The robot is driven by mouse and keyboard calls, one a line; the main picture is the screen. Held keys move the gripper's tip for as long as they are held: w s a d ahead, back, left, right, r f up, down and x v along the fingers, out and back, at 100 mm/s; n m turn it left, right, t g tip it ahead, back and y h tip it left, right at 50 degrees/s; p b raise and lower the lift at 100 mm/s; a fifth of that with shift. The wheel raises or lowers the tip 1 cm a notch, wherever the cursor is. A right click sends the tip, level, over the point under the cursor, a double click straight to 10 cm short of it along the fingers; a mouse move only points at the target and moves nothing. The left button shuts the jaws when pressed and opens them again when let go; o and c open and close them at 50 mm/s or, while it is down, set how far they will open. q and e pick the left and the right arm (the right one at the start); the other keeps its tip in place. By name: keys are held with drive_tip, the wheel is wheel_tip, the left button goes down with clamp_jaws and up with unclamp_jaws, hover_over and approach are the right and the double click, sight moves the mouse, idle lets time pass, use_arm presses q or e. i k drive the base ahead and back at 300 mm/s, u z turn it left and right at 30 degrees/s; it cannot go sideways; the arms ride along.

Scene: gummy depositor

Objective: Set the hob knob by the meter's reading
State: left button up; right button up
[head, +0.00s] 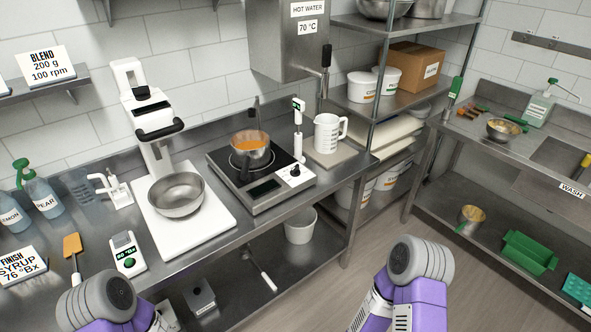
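The hob (222,160) is a black-topped steel unit on the counter. Its knob (295,171) is a small dark dial with white on the front right panel, beside a dark display (264,188); its exact setting is too small to read. A pan of orange syrup (251,141) sits on the hob. A white upright device with a green-marked head (298,104) stands at the hob's back right; it may be the meter, but its reading is not legible. Neither gripper is in view; only my purple arm links show.
A steel bowl (176,194) sits on the white mixer stand (160,230). A white jug (327,133) stands right of the hob. The card "Finish syrup 76 °Bx" (21,265) and an orange spatula (72,245) are at the left. Floor is clear between the counters.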

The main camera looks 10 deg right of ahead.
sight(294, 172)
drive_tip(key=k, duration=1.3)
drive_tip(key=z, duration=0.6)
drive_tip(key=i, duration=1.75)
drive_tip(key=u, duration=0.65)
